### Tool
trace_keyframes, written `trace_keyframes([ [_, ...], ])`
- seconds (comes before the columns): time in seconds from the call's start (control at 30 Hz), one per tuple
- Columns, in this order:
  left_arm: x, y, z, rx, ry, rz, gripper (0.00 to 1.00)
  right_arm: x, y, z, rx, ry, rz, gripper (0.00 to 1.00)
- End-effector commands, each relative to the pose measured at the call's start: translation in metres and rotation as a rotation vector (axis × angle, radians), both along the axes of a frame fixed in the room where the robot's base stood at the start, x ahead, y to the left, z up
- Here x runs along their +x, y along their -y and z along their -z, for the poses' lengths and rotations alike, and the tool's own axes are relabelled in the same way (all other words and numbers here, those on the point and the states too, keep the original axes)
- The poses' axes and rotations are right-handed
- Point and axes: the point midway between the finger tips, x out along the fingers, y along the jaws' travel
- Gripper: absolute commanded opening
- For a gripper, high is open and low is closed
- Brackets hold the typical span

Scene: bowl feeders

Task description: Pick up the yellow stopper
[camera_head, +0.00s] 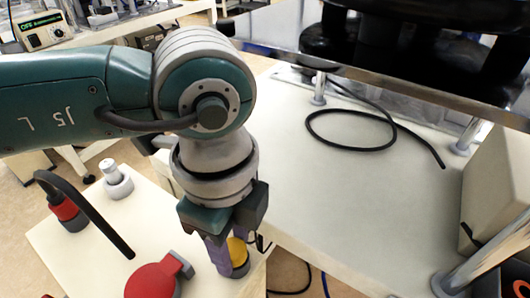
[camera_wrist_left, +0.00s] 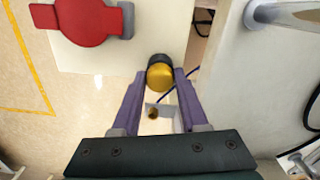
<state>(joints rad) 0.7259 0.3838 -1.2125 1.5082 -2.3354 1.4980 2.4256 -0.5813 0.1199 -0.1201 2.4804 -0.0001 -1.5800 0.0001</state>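The yellow stopper (camera_head: 238,252) stands near the right edge of the white table, partly hidden by my left gripper in the head view. In the left wrist view, its round yellow top (camera_wrist_left: 160,76) sits on a dark base. My left gripper (camera_head: 227,262) points down over it. In the left wrist view, its two purple fingers (camera_wrist_left: 159,79) are apart, with the stopper between their tips. A narrow gap seems to show beside the stopper; firm contact is not visible. My right gripper is not in view.
A red round part with a grey block (camera_head: 155,279) lies left of the stopper. A red-and-black holder with a curved black tube (camera_head: 68,209) and a white-grey piece (camera_head: 115,180) stand farther left. A larger bench (camera_head: 370,205) with a black cable (camera_head: 350,148) is at right.

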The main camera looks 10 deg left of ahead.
Motion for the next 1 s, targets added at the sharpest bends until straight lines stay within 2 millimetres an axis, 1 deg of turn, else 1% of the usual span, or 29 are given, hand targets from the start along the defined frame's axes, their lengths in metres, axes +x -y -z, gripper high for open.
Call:
trace_keyframes([
  [0.03,0.000,0.000,0.000,0.000,0.000,0.000,0.36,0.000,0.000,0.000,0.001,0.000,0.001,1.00],
  [0.3,0.000,0.000,0.000,0.000,0.000,0.000,0.06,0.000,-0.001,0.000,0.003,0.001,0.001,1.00],
  [0.37,0.000,0.000,0.000,0.000,0.000,0.000,0.00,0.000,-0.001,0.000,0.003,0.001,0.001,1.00],
  [0.83,0.000,0.000,-0.001,0.000,0.000,0.000,0.00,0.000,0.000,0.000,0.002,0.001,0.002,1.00],
  [0.93,0.001,0.000,-0.006,-0.001,0.001,0.000,0.00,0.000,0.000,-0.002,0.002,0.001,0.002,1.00],
  [1.0,0.001,0.000,-0.012,-0.001,0.002,0.000,0.00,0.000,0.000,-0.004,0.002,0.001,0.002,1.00],
])
